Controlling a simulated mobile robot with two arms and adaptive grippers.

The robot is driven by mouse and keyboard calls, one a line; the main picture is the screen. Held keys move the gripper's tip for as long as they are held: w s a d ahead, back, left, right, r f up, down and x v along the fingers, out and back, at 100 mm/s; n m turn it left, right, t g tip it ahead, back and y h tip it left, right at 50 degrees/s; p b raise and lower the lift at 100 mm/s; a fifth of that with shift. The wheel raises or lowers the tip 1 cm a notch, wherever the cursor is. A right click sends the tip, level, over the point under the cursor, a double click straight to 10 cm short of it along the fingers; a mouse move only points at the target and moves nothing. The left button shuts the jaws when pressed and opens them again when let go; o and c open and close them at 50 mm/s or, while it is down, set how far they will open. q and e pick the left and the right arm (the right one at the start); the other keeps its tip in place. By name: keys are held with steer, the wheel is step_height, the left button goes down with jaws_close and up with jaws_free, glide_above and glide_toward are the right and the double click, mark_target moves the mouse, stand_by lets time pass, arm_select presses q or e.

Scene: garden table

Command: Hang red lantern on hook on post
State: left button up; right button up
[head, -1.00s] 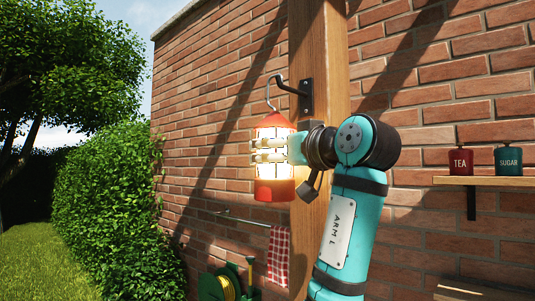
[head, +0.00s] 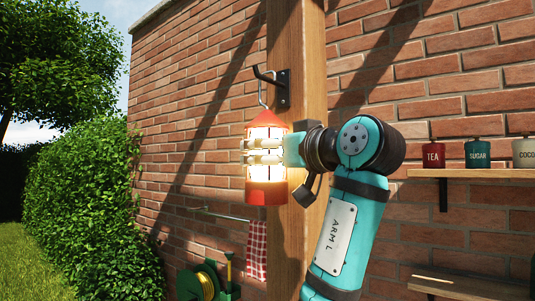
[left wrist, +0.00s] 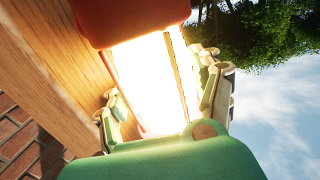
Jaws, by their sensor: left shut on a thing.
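The red lantern (head: 266,196), with a red roof, a red base and a bright glowing middle, hangs upright in front of the post (head: 294,40). My left gripper (head: 248,151) is shut around its middle from the right. The lantern's thin wire handle (head: 262,96) rises to the black hook (head: 268,78) on the post. Handle and hook overlap in the head view; I cannot tell whether the handle sits over the hook. In the left wrist view the lantern (left wrist: 130,18) glows between both fingers; the hook is not visible there. My right gripper is not in view.
A brick wall (head: 400,85) stands behind. A shelf (head: 480,173) with canisters is at the right. A towel rail with a checked towel (head: 257,250) and a green hose reel (head: 205,281) are below. A hedge (head: 85,210) stands left, with open space between it and the lantern.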

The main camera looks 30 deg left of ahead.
arm_select(q)
steer(key=shift+r, duration=0.1)
steer(key=o, duration=1.4)
steer(key=shift+s, duration=0.1)
steer(key=shift+c, duration=0.2)
steer(key=o, duration=0.3)
steer(key=shift+s, duration=0.1)
steer(key=shift+d, duration=0.5)
steer(key=v, duration=1.1)
